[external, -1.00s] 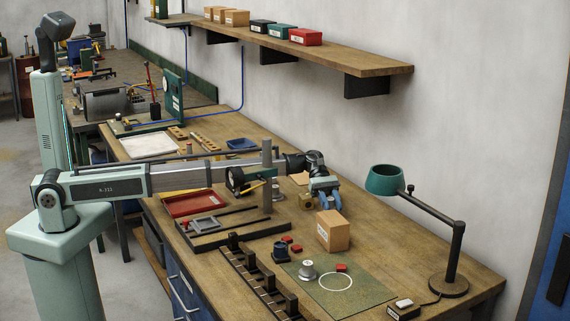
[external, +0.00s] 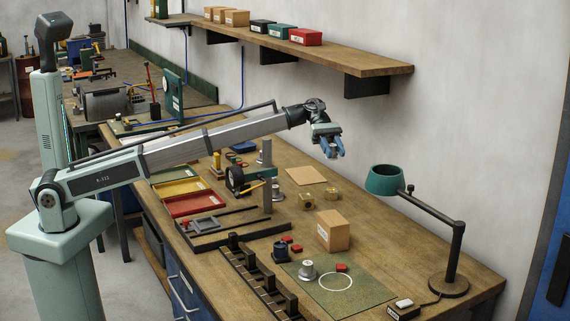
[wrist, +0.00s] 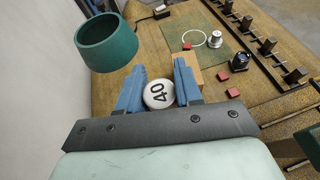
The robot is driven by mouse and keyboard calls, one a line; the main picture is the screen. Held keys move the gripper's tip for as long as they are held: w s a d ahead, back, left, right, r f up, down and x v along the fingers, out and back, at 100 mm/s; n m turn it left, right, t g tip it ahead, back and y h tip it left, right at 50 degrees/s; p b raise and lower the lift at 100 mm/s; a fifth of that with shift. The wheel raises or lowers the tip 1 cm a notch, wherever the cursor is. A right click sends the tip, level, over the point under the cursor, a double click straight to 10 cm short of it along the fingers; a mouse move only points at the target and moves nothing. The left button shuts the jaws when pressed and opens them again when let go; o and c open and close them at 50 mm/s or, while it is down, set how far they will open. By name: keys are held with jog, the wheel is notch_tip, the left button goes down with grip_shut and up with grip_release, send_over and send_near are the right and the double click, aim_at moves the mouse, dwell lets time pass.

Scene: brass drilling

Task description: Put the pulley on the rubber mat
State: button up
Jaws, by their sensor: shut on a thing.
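The circle also shows in the wrist view (wrist: 192,39), beyond the fingers. A silver flanged piece (external: 307,270) stands upright at the mat's left side, outside the circle.
A cardboard box (external: 333,231) stands just behind the mat. A green lamp (external: 384,180) rises at right; its shade is at the left in the wrist view.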

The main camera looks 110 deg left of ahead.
notch_tip(320, 180, up, 7)
jog(key=n+t+y, duration=0.3)
jog(key=n, duration=0.1)
send_over(353, 294)
notch_tip(353, 294, down, 18)
jog(key=shift+f, duration=5.3)
jog(key=shift+f, duration=0.1)
jog(key=o, duration=1.1)
